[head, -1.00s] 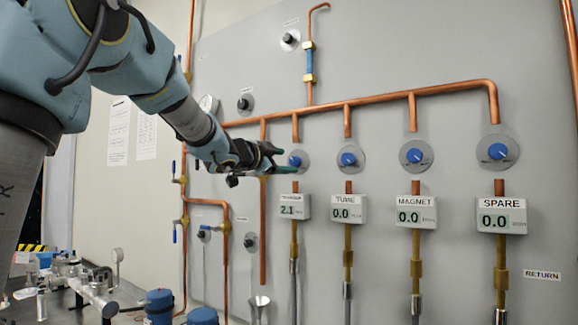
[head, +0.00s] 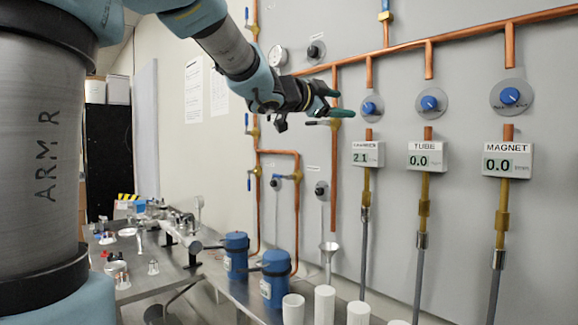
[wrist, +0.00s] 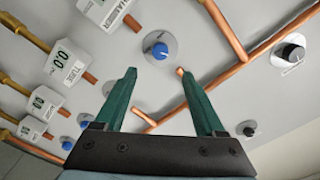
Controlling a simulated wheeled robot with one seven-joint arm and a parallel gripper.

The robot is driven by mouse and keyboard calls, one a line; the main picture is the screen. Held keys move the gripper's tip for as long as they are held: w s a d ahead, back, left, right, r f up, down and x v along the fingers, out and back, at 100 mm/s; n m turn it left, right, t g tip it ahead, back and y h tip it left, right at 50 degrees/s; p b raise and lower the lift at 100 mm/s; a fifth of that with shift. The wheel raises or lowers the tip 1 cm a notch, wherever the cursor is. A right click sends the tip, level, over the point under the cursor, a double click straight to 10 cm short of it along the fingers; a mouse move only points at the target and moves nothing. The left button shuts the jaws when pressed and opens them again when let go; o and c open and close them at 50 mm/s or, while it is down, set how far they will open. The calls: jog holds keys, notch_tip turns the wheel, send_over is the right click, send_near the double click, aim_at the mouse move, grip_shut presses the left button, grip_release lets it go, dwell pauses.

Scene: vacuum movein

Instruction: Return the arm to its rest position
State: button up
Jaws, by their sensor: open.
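My arm reaches in from the upper left of the head view, raised and extended toward the panel. My gripper (head: 333,102) has green fingers and is just left of the leftmost blue knob (head: 372,107) in the head view. In the wrist view my gripper (wrist: 162,95) is open, with nothing between its two green fingers. A blue knob on a round plate (wrist: 159,50) shows beyond and between the fingertips. I cannot tell the exact gap, but the fingers look apart from the knob.
The grey panel (head: 455,40) carries copper pipes and displays reading 2.1 (head: 368,154), TUBE 0.0 (head: 427,160) and MAGNET 0.0 (head: 507,161). Blue containers (head: 235,256), white cups (head: 324,304) and a metal bench (head: 140,280) with apparatus stand below.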

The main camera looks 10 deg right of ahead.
jog(key=w+a+f+n+t+y, duration=0.1)
jog(key=w+a+f+n+y, duration=0.2)
jog(key=a+f+n+y, duration=0.65)
jog(key=w+a+f+n+y, duration=0.3)
jog(key=a+f+n, duration=0.1)
jog(key=a+f, duration=1.1)
jog(key=s+a+f+n+g+y, duration=0.1)
jog(key=s+a+f+n+g, duration=0.2)
jog(key=s+f, duration=0.7)
jog(key=s+a+f+n+g+y, duration=0.2)
jog(key=s+a+f+n+g, duration=0.2)
jog(key=s+a+f, duration=0.3)
jog(key=s+f+g, duration=0.1)
jog(key=s+f, duration=0.2)
jog(key=shift+a, duration=0.15)
jog(key=shift+n, duration=0.25)
